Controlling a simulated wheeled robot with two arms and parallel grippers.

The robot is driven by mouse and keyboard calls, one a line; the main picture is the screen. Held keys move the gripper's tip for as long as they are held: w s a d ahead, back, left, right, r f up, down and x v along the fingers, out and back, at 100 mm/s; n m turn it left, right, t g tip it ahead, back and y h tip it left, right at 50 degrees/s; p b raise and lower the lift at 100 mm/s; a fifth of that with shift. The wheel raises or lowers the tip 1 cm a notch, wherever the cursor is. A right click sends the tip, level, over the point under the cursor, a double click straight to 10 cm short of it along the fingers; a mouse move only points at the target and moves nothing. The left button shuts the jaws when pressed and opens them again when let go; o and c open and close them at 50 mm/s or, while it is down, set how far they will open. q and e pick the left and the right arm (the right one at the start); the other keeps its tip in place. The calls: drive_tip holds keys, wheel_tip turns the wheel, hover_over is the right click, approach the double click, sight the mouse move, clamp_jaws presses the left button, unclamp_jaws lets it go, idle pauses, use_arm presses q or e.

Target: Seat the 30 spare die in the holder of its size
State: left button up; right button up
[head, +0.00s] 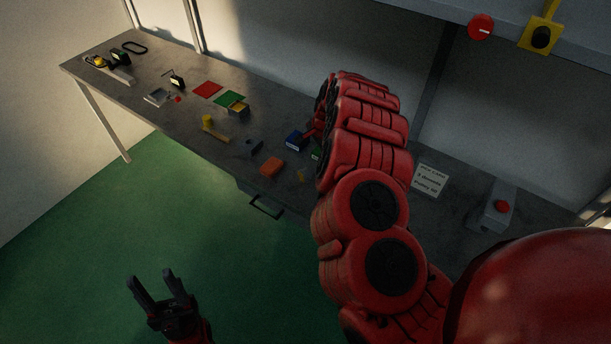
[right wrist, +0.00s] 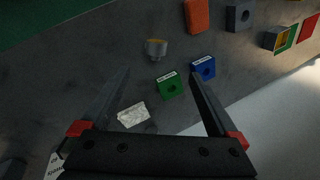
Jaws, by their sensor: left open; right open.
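My right gripper (right wrist: 160,76) is open and empty above the bench. My left gripper (head: 154,283) is open and empty over the green floor.
An orange block (right wrist: 197,15) and a grey block with a hole (right wrist: 239,17) lie nearby. A pale, crumpled-looking piece (right wrist: 133,115) is near my right fingers. A sign (head: 430,180) and red-button box (head: 498,206) stand right. My right arm hides mid-bench.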

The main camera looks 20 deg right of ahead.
drive_tip(key=b, duration=1.3)
hover_over(307, 172)
drive_tip(key=s, duration=0.2)
wheel_tip(307, 172, down, 11)
drive_tip(key=shift+r, duration=0.15)
drive_tip(key=shift+w+f, duration=0.15)
drive_tip(key=shift+f, duration=0.1)
drive_tip(key=shift+w, duration=0.1)
drive_tip(key=shift+w+f+p, duration=0.1)
drive_tip(key=shift+w+p, duration=0.05)
drive_tip(key=shift+p, duration=0.3)
drive_tip(key=shift+f+p, duration=0.3)
drive_tip(key=shift+f, duration=0.15)
drive_tip(key=shift+w+f, duration=0.15)
drive_tip(key=shift+f, duration=0.1)
drive_tip(key=shift+d+p+x, duration=0.2)
drive_tip(key=shift+p+x, duration=0.25)
drive_tip(key=shift+x, duration=0.65)
drive_tip(key=shift+w+a+f, duration=0.15)
drive_tip(key=shift+w+f, duration=0.05)
drive_tip(key=shift+f, duration=0.25)
drive_tip(key=shift+c, duration=0.2)
